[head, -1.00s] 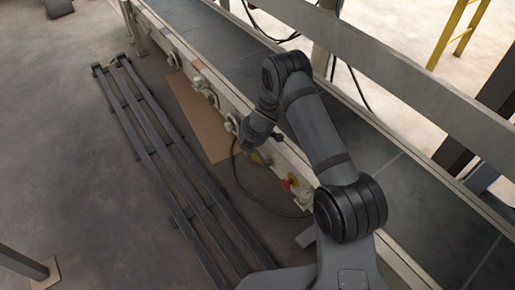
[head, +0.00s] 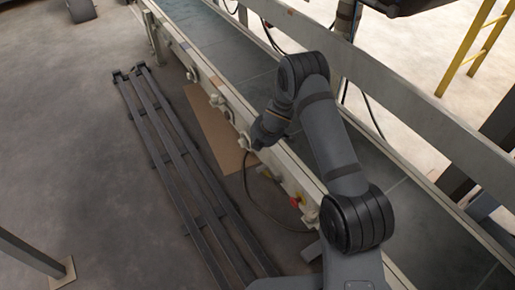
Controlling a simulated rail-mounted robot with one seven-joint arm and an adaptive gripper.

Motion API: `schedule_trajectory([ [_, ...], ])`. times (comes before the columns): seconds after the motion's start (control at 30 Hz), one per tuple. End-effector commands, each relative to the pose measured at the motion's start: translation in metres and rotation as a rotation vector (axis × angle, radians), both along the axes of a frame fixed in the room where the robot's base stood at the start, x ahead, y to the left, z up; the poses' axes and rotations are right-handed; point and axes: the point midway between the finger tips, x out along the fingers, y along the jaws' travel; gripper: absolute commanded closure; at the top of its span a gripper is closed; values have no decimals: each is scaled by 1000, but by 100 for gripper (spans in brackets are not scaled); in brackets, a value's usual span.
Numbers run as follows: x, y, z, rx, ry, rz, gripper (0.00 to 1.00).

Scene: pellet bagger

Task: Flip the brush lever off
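I cannot make out for certain which fitting is the brush lever. Along the conveyor's pale side rail sit several pale fittings, one (head: 217,100) farther up and one (head: 244,140) just left of my gripper. A small yellowish part (head: 265,172) is on the rail below my gripper, and a red knob on a yellow base (head: 297,200) is nearer to me. My gripper (head: 259,145) points down at the rail's outer side. Its fingers are small and dark, so I cannot tell whether they are open or touching anything.
The conveyor belt (head: 205,38) runs behind the rail, with a grey beam (head: 400,85) beyond it. A dark rail frame (head: 180,170) and a brown board (head: 215,130) lie on the floor at left. A dark cable (head: 258,210) loops below the rail. A yellow ladder (head: 470,50) stands at right.

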Motion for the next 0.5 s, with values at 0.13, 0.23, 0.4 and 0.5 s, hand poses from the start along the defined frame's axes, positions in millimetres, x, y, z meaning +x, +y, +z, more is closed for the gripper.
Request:
schedule_trajectory([
  [0.13, 1, 0, 30, 0, 1, -1, 100],
  [0.23, 1, 1, 37, 0, 1, 0, 100],
  [0.4, 2, 1, 41, 0, 1, -1, 100],
  [0.5, 2, 1, 40, 0, 1, -1, 100],
])
